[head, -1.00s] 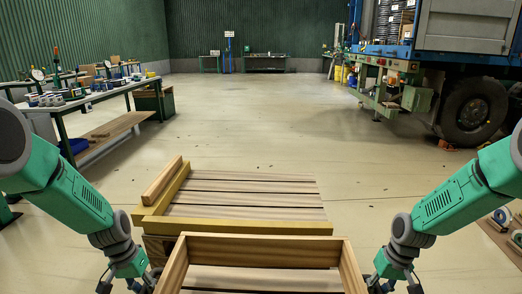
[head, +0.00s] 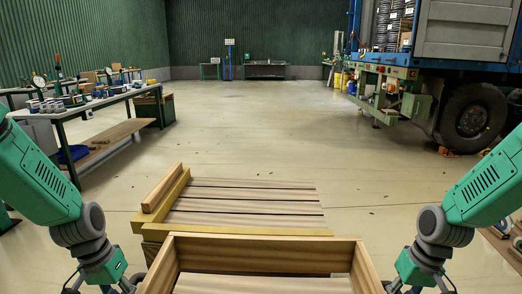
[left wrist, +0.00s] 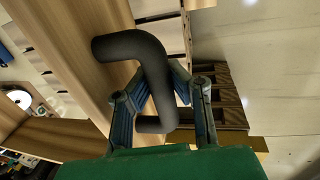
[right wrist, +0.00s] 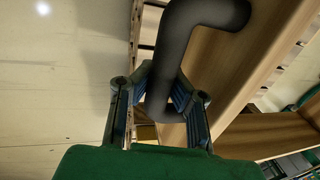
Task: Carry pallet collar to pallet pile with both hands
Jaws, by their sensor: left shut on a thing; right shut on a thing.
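The pallet collar (head: 265,253) is a light wooden frame at the bottom of the head view; its near side is out of view. My left gripper (head: 105,290) is shut on a dark grey bent handle (left wrist: 130,46) on the collar's left side. My right gripper (head: 420,290) is shut on a matching handle (right wrist: 178,45) on its right side. The collar is held roughly level, on the near side of the pallet pile and partly overlapping it in the head view. The pallet pile (head: 250,208) shows a slatted wooden top with yellowish bars along its near and left edges.
A workbench (head: 95,103) with small items stands at the left. A truck (head: 450,70) with a large wheel is parked at the right. A low board with coils lies at the far right edge. The floor (head: 260,120) beyond the pile is clear.

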